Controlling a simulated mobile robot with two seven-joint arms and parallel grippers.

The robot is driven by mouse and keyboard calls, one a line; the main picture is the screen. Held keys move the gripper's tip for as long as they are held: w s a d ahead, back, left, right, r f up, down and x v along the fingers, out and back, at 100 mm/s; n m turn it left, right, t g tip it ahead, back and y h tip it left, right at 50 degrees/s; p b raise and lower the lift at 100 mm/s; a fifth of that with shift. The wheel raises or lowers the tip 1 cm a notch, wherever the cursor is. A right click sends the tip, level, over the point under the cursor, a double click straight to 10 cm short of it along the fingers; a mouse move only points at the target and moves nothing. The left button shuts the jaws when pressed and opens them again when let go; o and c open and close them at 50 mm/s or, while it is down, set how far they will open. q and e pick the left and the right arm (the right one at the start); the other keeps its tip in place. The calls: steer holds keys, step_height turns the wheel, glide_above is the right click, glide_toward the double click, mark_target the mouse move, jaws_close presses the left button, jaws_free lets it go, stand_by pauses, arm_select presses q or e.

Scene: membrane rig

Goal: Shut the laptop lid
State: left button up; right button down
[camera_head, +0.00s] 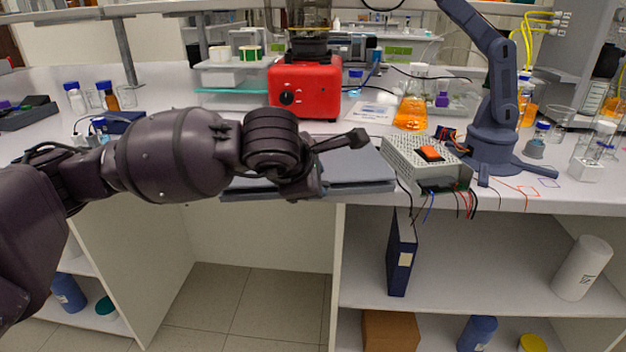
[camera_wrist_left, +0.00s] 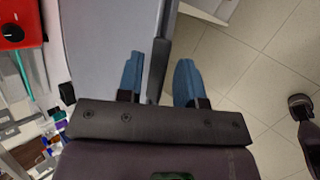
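The laptop (camera_head: 358,172) is a flat grey slab at the bench's front edge, partly hidden behind my left arm in the head view. No raised lid shows. The lid looks down on or nearly down on the base, and I cannot tell if a gap is left. In the left wrist view its grey surface (camera_wrist_left: 105,35) and darker edge fill the upper middle. My left gripper (camera_wrist_left: 160,60) has its two blue fingers apart, one over the grey surface and one past the edge, above the floor. I cannot tell if they touch it. My right gripper is not in view.
A grey power supply box (camera_head: 425,165) with loose wires stands right of the laptop, beside a small blue-grey robot arm (camera_head: 490,130). A red device (camera_head: 304,88) and an orange flask (camera_head: 410,112) stand behind.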

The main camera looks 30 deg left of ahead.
arm_select(q)
steer(key=p+v, duration=0.2)
steer(key=v, duration=0.8)
steer(key=shift+s+r+p, duration=0.25)
steer(key=shift+r+p, duration=0.05)
steer(key=shift+p, duration=0.1)
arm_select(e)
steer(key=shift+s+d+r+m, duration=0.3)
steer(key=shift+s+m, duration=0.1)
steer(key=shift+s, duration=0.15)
